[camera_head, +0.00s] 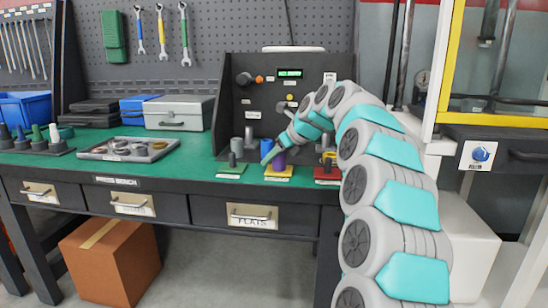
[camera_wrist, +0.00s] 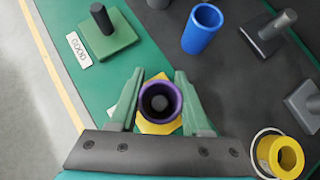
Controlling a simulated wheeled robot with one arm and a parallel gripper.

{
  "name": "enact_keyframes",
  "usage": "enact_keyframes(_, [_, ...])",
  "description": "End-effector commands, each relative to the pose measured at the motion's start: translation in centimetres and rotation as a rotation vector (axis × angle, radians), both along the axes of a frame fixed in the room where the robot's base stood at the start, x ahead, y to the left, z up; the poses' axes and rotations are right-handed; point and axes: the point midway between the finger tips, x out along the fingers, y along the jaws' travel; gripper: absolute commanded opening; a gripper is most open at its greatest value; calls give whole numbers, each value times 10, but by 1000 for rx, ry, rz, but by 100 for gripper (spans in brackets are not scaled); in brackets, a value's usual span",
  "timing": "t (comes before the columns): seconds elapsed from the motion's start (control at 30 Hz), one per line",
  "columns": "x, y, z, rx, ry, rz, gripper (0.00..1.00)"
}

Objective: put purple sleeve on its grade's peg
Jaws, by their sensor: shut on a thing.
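The purple sleeve (camera_head: 280,160) is upright over the yellow base plate (camera_head: 279,175), low near it. The wrist view shows the sleeve's open top (camera_wrist: 159,102) with a dark round peg end inside, so the sleeve is around or directly above the yellow plate's peg. My gripper (camera_wrist: 160,104) is shut on the sleeve, one green finger on each side. The yellow plate also shows under it in the wrist view (camera_wrist: 157,128). The green plate (camera_head: 231,171) with a bare dark peg is to the left, and the red plate (camera_head: 327,175) is to the right.
A blue sleeve (camera_wrist: 202,28) stands behind my gripper. A yellow sleeve-like cup (camera_wrist: 278,157) is to the right. Grey pegs on dark bases (camera_wrist: 265,33) are near the back. A grey parts tray (camera_head: 124,149) lies on the bench left, with clear green bench beside it.

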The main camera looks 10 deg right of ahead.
Motion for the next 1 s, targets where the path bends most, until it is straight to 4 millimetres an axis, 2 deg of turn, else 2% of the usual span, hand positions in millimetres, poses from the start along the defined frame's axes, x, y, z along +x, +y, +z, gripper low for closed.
enact_keyframes(0.77, [-1,1,-1,1,3,2,0])
enact_keyframes(0.8, [-1,1,-1,1,3,2,49])
enact_keyframes(1.0, [0,1,-2,0,2,1,71])
